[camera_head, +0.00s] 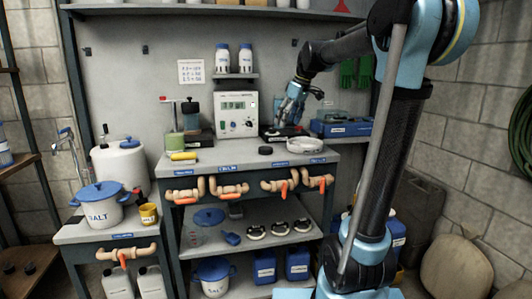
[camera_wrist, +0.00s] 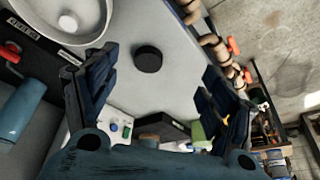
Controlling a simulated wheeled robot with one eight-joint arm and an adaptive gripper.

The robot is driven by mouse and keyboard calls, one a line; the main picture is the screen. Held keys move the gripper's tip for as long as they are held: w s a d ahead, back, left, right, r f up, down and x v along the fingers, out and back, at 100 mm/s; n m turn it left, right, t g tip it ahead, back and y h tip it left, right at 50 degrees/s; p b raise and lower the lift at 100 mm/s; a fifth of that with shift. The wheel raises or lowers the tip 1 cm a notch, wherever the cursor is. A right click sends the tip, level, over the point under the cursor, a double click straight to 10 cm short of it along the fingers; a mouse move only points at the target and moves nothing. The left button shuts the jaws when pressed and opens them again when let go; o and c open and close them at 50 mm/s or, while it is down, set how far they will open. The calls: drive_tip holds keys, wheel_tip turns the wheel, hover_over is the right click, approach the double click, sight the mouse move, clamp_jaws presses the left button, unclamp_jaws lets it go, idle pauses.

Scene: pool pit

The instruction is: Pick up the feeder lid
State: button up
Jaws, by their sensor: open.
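A small black round disc, which looks like the feeder lid (camera_head: 265,150), lies flat on the grey worktop. In the wrist view the black lid (camera_wrist: 148,58) shows beyond the fingers, in the gap between them and nearer the left finger. My gripper (camera_wrist: 157,68) is open and empty, its two dark blue fingers spread wide. In the head view my gripper (camera_head: 290,112) is above the back right of the worktop, behind and to the right of the lid, apart from it.
A white round dish (camera_head: 305,146) sits right of the lid; it also shows in the wrist view (camera_wrist: 62,18). A white control box (camera_head: 237,114) stands behind. A blue case (camera_head: 343,127) is at the right. Pipes with orange valves (camera_head: 229,188) line the front edge. Worktop around the lid is clear.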

drive_tip(key=n, duration=0.1)
approach(266, 148)
drive_tip(key=f, duration=0.2)
drive_tip(key=w+a, duration=0.1)
drive_tip(key=shift+f+n, duration=0.3)
drive_tip(key=shift+f, duration=0.1)
drive_tip(key=shift+x, duration=2.9)
drive_tip(key=shift+s, duration=0.15)
drive_tip(key=c, duration=1.1)
